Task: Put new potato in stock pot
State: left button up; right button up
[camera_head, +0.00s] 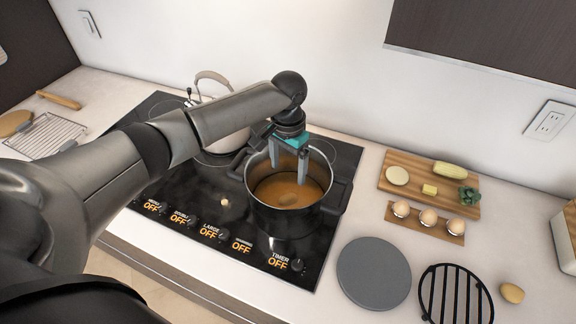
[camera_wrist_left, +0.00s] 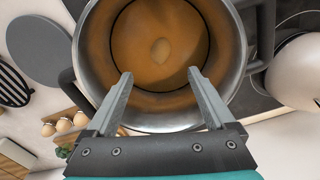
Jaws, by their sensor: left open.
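The dark stock pot (camera_head: 262,211) stands on the black cooktop, with brown-orange liquid inside; it also shows in the wrist view (camera_wrist_left: 234,50). A pale oval lump, which looks like a new potato (camera_wrist_left: 160,50), lies in the liquid and shows faintly in the head view (camera_head: 288,198). A tan potato (camera_head: 512,293) lies on the counter at the far right. My left gripper (camera_head: 289,174) points down over the pot's mouth. Its fingers (camera_wrist_left: 159,73) are apart with nothing between them. My right gripper is not in view.
A kettle (camera_head: 222,124) stands behind the pot, partly hidden by my left arm. A grey round plate (camera_head: 373,273) and black grate (camera_head: 455,296) lie right of the cooktop. A cutting board with vegetables (camera_head: 440,198) and an egg holder (camera_head: 427,223) are farther back.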

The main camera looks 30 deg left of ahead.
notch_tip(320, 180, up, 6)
jog(key=p, duration=0.6)
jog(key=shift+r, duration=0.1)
